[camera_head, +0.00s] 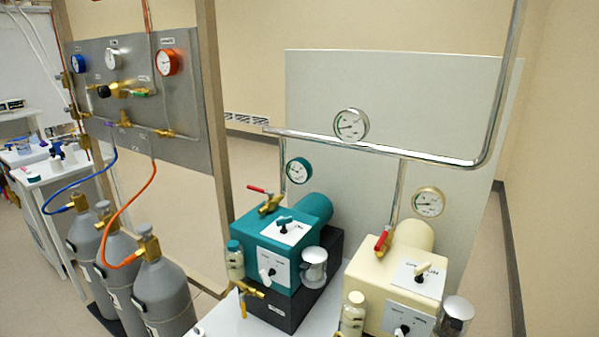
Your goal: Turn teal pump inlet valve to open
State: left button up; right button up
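The teal pump (318,210) stands on a dark block on the white bench, right of the picture's middle. Its inlet valve (270,204) is a brass body on top of the pump, below a thin vertical pipe. The valve's red lever (258,190) points out to the left, roughly level and across the pipe. A teal-rimmed gauge (299,170) sits just above and right of the valve. Neither of my grippers shows in the head view.
A cream pump (375,283) with its own red lever (382,241) stands to the right. A brass drain valve (249,289) projects at the teal pump's lower left. A wooden post (214,150) and grey gas cylinders (165,296) are left. A metal pipe (400,152) runs above.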

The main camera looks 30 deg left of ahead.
aim_at(271, 193)
jog(key=i+j+u, duration=0.2)
jog(key=j+u, duration=0.25)
jog(key=i+j+u, duration=0.25)
jog(key=u, duration=0.15)
jog(key=j, duration=0.1)
